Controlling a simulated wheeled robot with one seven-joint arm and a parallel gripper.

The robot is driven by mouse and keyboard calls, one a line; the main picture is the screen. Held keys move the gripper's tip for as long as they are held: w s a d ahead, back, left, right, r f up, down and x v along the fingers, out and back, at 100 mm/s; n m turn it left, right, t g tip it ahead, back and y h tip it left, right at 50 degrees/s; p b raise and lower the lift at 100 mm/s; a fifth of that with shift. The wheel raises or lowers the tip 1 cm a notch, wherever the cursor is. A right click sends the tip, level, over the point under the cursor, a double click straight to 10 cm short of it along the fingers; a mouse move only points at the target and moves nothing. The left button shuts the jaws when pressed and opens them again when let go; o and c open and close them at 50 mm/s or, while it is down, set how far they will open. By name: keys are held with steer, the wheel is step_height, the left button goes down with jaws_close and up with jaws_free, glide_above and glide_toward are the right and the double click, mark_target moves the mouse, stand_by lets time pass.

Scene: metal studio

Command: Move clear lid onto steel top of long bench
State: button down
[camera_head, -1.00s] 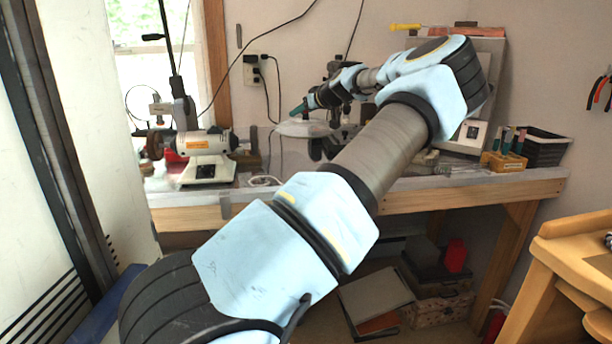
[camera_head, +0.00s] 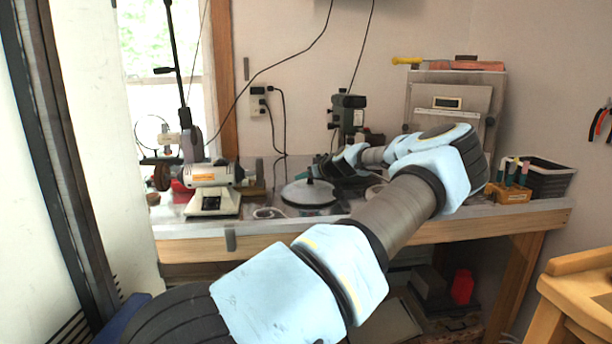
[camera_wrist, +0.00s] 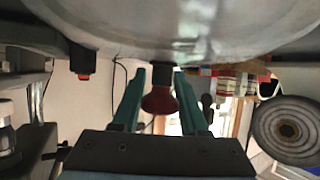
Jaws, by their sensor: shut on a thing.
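The clear lid (camera_head: 308,193) is a pale round disc with a dark rim, seen in the head view low over or on the grey steel top (camera_head: 180,229) of the long bench. I cannot tell whether it touches the top. My gripper (camera_head: 315,172) is at the middle of the lid. In the wrist view its green fingers (camera_wrist: 158,100) are on either side of the lid's dark red knob (camera_wrist: 159,101), and the lid's underside or face (camera_wrist: 180,25) fills the top of the picture. My forearm hides part of the bench to the right.
A white bench grinder (camera_head: 212,190) stands left of the lid with a cable beside it. A dark device (camera_head: 347,115) stands behind. A wooden tool block (camera_head: 508,192) and a black basket (camera_head: 550,178) are at the right end. A wooden table (camera_head: 570,285) stands front right.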

steer(key=shift+f, duration=0.1)
steer(key=shift+c, duration=2.2)
jaws_free()
steer(key=b+v, duration=0.3)
steer(key=v, duration=0.9)
steer(key=shift+b, duration=0.35)
